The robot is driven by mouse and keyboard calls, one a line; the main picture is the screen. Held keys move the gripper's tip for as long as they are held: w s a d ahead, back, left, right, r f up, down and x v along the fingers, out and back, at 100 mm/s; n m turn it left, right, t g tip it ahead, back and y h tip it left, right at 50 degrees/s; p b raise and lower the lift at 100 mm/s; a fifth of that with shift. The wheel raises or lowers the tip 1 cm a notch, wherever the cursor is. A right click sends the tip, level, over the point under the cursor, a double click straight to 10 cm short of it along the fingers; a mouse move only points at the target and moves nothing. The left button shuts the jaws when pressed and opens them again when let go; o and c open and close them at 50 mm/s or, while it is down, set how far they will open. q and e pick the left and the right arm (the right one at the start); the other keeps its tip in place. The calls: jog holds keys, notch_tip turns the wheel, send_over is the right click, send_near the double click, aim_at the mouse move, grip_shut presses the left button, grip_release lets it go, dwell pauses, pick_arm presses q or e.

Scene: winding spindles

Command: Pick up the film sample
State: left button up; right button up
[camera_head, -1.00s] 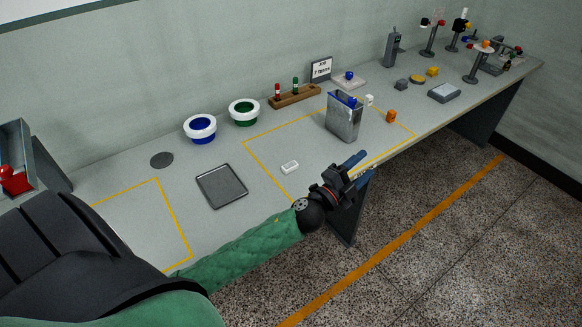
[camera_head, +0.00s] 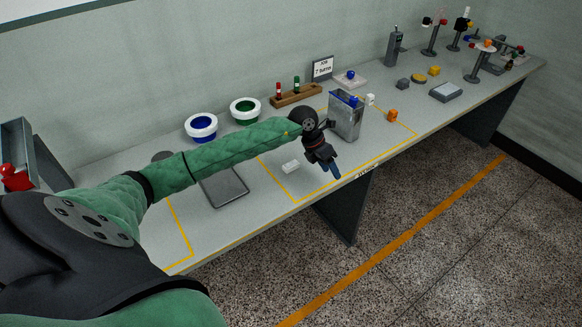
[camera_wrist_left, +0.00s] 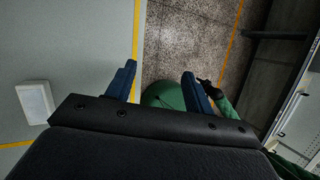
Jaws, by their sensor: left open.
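No piece in view is plainly the film sample. A small white rectangular piece (camera_head: 290,167) lies flat on the bench inside the yellow outline. It also shows at the left edge of the left wrist view (camera_wrist_left: 35,102), with a raised rim. My left gripper (camera_head: 335,173) is open and empty, to the right of this piece, near the bench's front edge, with its fingers pointing down. In the left wrist view its two blue fingers (camera_wrist_left: 160,86) stand apart. A small pale item (camera_head: 366,171) shows at the bench's front edge, too small to make out.
A metal canister (camera_head: 345,118) stands just right of my left gripper. A grey tray (camera_head: 226,190) lies partly under my forearm. Blue (camera_head: 201,128) and green (camera_head: 245,111) bowls with white rims stand behind it. An orange block (camera_head: 392,115) lies right of the canister.

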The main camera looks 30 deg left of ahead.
aim_at(292, 164)
pick_arm(q)
jog(key=a+y, duration=0.1)
jog(key=a, duration=0.3)
jog(key=w+a+r+g+y, duration=0.1)
jog(key=a+y, duration=0.1)
jog(key=a, duration=0.3)
jog(key=a+y, duration=0.2)
jog(key=a, duration=0.2)
jog(key=shift+w+a+r+n+g, duration=0.15)
jog(key=shift+a+r+n+g, duration=0.15)
jog(key=shift+a+r, duration=0.1)
jog(key=shift+a+y, duration=0.3)
jog(key=shift+a, duration=0.05)
jog(key=shift+f+p, duration=0.6)
jog(key=shift+f, duration=0.55)
jog(key=shift+f+p, duration=0.25)
jog(key=shift+p, duration=0.05)
notch_tip(292, 164, down, 4)
jog(key=p, duration=0.3)
jog(key=shift+a, duration=0.15)
jog(key=shift+f, duration=0.45)
pick_arm(e)
jog(key=s+d+f, duration=0.3)
jog(key=s+f, duration=0.6)
jog(key=s, duration=0.2)
jog(key=shift+s+d+f, duration=0.25)
jog(key=shift+d+f, duration=0.05)
jog(key=shift+f, duration=0.05)
pick_arm(q)
jog(key=c, duration=1)
